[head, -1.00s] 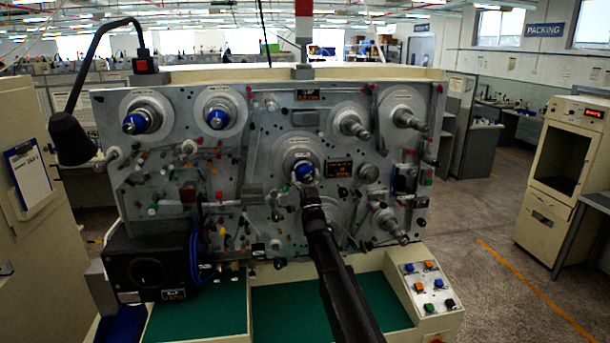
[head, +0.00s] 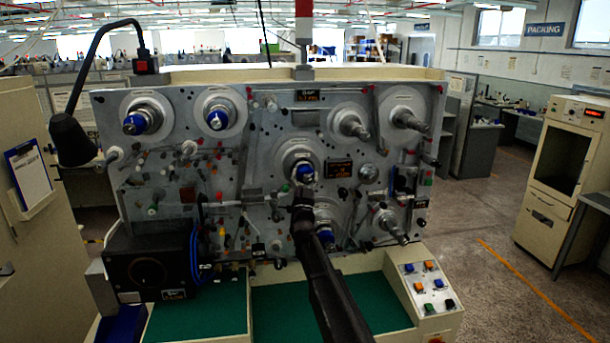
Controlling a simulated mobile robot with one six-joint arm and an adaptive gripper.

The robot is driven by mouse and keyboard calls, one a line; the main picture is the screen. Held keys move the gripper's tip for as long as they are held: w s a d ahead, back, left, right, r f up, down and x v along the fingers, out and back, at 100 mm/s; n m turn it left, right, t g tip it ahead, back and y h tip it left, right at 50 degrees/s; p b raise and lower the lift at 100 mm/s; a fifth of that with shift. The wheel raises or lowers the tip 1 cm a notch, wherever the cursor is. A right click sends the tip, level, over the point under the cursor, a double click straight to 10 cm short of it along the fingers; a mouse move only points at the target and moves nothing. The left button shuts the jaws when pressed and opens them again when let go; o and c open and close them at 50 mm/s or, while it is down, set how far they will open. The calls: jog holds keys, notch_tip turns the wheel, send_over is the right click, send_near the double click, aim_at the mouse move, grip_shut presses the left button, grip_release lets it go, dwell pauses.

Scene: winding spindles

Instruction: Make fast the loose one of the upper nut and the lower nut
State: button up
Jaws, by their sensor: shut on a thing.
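The upper nut (head: 305,173) is a blue-ended part on the spindle in the middle of the machine's grey front plate. The lower nut (head: 325,236) is a blue part on the spindle below it, partly behind my dark arm. My gripper (head: 302,190) is at the upper nut, just below its blue face, and is shut on it. The fingers are small and dark here, so their exact grip is hard to make out. I cannot tell from this view which nut is loose.
Two blue-ended spindles (head: 136,122) (head: 217,118) stand at the upper left. Bare metal spindles (head: 352,124) stick out at the right. A black lamp (head: 72,138) hangs at the left. A button panel (head: 428,288) and green shelf (head: 285,313) lie below.

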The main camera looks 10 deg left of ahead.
jog(key=shift+m+h, duration=1)
jog(key=o, duration=0.9)
jog(key=shift+n+y, duration=1)
